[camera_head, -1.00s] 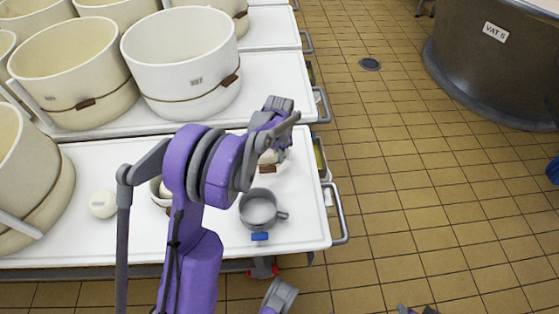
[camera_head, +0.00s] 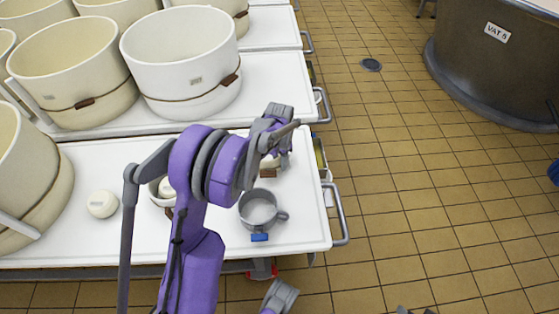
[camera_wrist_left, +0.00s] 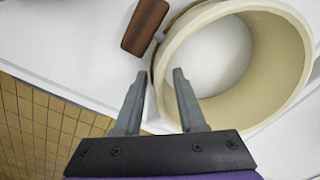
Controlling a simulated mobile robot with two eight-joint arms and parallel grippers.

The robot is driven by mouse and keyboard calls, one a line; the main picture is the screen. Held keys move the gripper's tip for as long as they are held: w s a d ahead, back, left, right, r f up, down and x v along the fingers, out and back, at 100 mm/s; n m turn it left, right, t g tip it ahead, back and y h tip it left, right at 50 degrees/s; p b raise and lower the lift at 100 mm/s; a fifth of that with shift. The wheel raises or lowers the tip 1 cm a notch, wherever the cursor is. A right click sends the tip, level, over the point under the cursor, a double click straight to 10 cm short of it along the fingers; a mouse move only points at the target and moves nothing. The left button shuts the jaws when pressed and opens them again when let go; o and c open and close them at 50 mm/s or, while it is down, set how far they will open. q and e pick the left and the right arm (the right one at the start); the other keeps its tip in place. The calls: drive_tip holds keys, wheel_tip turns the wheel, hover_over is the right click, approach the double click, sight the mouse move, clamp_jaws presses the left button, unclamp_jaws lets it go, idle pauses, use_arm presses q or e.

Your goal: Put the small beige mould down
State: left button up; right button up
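The small beige mould (camera_wrist_left: 275,40) is a round, open ring with a brown tag (camera_wrist_left: 145,27) on its outside. In the head view the mould (camera_head: 270,163) is mostly hidden behind my left arm, over the white table's right part. In the head view the left gripper (camera_head: 277,140) is partly hidden. I cannot tell whether the mould's base touches the table. Of my right arm, only small parts show at the bottom edge; its fingers are not clear.
A grey handled cup (camera_head: 258,208) stands in front of the mould, with a blue block (camera_head: 260,238) beside it. A white round piece (camera_head: 102,204) and a bowl (camera_head: 157,197) are to the left. Large beige moulds (camera_head: 180,65) fill the back left. The table's metal handle (camera_head: 341,215) is at right.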

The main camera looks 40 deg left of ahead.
use_arm(q)
drive_tip(key=shift+r, duration=0.3)
wheel_tip(320, 180, up, 11)
drive_tip(key=p, duration=0.2)
drive_tip(key=shift+f+p, duration=0.2)
drive_tip(key=shift+p, duration=0.15)
drive_tip(key=shift+s+d+r, duration=0.1)
drive_tip(key=shift+d+r, duration=0.05)
drive_tip(key=shift+r, duration=0.5)
drive_tip(key=s+d+r+n+t, duration=0.1)
drive_tip(key=s+d+r+t, duration=0.15)
drive_tip(key=s+d, duration=0.45)
drive_tip(key=s+d+r+n+t, duration=0.1)
drive_tip(key=s+d+r, duration=0.4)
drive_tip(key=s, duration=0.4)
drive_tip(key=s+d+f+t, duration=0.1)
drive_tip(key=s+d+f, duration=0.3)
drive_tip(key=s, duration=0.4)
drive_tip(key=shift+n, duration=0.4)
drive_tip(key=shift+s, duration=0.1)
